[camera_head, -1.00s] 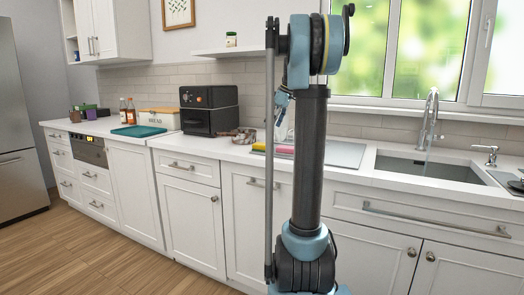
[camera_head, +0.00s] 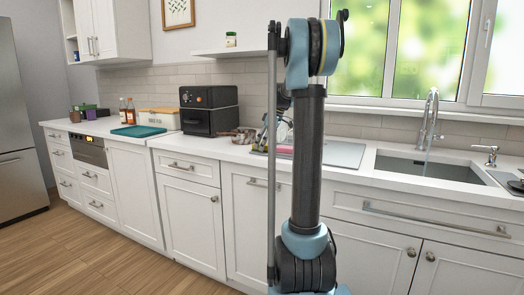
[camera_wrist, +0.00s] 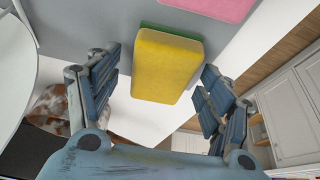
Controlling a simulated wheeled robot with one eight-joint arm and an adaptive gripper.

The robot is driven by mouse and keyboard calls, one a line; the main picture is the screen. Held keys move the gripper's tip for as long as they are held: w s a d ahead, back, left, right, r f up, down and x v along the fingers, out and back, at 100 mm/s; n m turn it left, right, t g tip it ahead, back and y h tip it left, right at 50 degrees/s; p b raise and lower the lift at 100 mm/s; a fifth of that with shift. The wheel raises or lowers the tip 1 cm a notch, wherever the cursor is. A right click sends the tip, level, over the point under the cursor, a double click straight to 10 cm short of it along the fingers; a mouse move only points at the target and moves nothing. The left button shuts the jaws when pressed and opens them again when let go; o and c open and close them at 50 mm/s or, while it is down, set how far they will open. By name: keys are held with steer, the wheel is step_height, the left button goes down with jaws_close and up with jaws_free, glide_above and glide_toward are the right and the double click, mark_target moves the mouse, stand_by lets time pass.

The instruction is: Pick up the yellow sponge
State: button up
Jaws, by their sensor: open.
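The yellow sponge (camera_wrist: 165,65) has a green layer along its far edge and fills the upper middle of the wrist view. My gripper (camera_wrist: 160,78) is open, with blue-grey fingers on the left and right of the sponge. A gap shows between the sponge and the fingers on each side, so they look apart from it. Its depth between the fingertips is hard to tell. In the head view my arm covers most of the gripper, and the sponge is hard to make out there.
A pink item (camera_wrist: 215,8) lies just beyond the sponge; it also shows in the head view (camera_head: 285,150). The sink (camera_head: 430,168) is to the right on the white counter.

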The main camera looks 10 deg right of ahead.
steer(key=c, duration=0.8)
step_height(320, 180, up, 10)
stand_by(0.5)
steer(key=shift+c, duration=1.2)
steer(key=shift+s, duration=0.1)
